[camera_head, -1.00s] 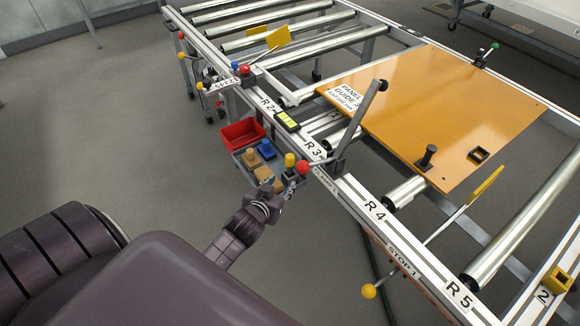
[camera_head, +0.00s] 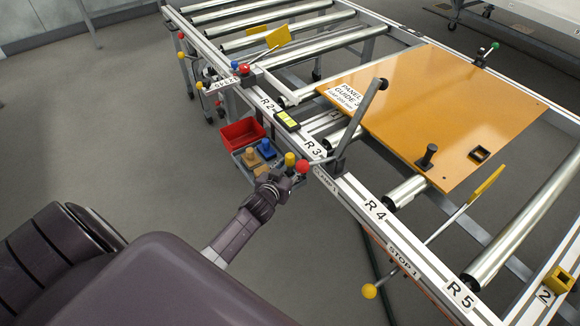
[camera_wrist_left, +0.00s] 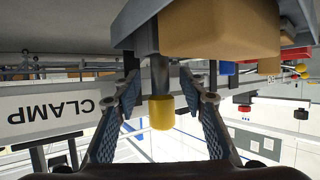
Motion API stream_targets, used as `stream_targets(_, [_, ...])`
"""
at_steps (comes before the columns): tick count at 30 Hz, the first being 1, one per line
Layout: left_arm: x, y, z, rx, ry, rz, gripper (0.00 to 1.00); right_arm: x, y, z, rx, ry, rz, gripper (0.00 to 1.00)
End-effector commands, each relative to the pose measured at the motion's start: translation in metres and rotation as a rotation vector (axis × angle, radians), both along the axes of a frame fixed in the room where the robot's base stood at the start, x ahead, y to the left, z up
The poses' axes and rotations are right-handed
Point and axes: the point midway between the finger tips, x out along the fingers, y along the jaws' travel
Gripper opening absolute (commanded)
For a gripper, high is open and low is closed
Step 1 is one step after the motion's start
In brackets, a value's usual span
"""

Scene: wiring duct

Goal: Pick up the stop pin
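A pin with a yellow cap (camera_head: 290,159), which looks like the stop pin, stands upright at the right end of the grey bin beside the rail. My left gripper (camera_head: 284,183) is at that end of the bin, and its arm comes in from the lower left. In the left wrist view, the yellow cap (camera_wrist_left: 162,113) and its dark grey shaft show between the two fingers of my left gripper (camera_wrist_left: 164,97). The fingers are apart, with a gap on each side of the cap. My right gripper is not in view.
The grey bin (camera_head: 242,168) also holds a blue piece (camera_head: 266,150) and tan blocks (camera_head: 250,159). A red bin (camera_head: 241,133) adjoins it. The conveyor rail (camera_head: 350,190) and a red-knobbed clamp lever (camera_head: 302,167) are close on the right. Open floor lies to the left.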

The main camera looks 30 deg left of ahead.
Motion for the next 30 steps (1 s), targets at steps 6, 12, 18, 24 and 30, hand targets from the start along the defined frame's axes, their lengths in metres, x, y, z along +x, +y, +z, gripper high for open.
stream_targets(6, [0.0032, 0.0010, -0.0014, 0.000, 0.001, 0.000, 0.38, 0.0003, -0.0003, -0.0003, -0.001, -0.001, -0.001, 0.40])
stream_targets(12, [0.0029, 0.0009, -0.0014, 0.000, 0.001, 0.000, 0.26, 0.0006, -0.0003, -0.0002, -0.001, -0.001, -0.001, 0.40])
stream_targets(18, [0.0028, 0.0009, -0.0014, 0.000, 0.001, 0.000, 0.04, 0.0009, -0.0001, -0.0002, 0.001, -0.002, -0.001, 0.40])
stream_targets(24, [0.0031, 0.0008, -0.0006, 0.000, -0.001, 0.000, 0.00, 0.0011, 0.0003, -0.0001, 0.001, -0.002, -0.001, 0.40])
stream_targets(30, [0.0031, 0.0010, -0.0002, 0.000, -0.001, 0.000, 0.00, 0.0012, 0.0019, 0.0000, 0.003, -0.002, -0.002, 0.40])
